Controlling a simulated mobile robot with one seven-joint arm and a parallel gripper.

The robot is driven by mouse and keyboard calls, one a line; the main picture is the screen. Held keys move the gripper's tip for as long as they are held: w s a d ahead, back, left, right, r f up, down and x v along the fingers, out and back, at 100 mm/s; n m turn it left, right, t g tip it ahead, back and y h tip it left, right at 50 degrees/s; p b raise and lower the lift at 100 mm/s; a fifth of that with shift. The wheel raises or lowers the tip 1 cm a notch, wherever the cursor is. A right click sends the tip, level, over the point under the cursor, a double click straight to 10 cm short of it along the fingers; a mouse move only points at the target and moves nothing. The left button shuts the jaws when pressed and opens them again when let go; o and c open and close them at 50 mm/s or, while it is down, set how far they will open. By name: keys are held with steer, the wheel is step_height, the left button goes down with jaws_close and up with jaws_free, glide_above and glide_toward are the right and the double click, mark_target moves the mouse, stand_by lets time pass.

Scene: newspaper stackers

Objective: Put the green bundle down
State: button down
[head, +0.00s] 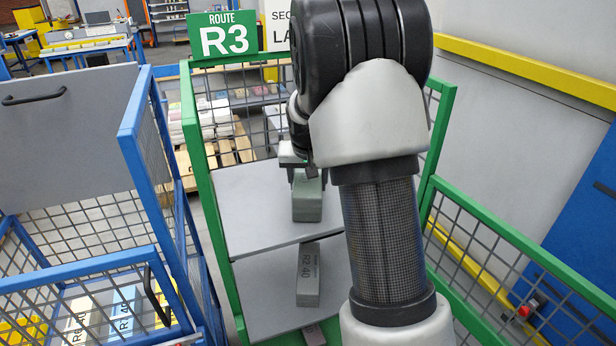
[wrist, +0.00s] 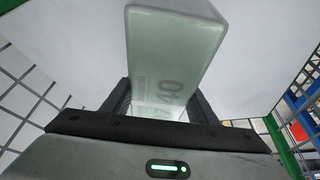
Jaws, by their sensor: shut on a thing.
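The pale green bundle (head: 307,205) is at the upper shelf (head: 245,205) of the green cage cart marked ROUTE R3. My gripper (head: 303,170) is at the bundle's far end, with its jaws shut on it. In the wrist view my gripper (wrist: 158,105) has one dark finger on each side of the bundle (wrist: 172,50), which shows a printed "40". The bundle looks level and lies close over the shelf. I cannot tell whether its underside touches the shelf. My arm hides the right part of the shelf.
A grey-green bundle (head: 308,275) lies on the lower shelf (head: 262,290). Green mesh sides (head: 190,150) bound the cart. A blue cage cart (head: 135,130) with several bundles stands close on the left. The upper shelf left of the bundle is bare.

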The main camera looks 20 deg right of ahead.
steer(key=shift+w+r, duration=0.1)
steer(key=c, duration=0.7)
jaws_free()
steer(key=shift+f, duration=0.2)
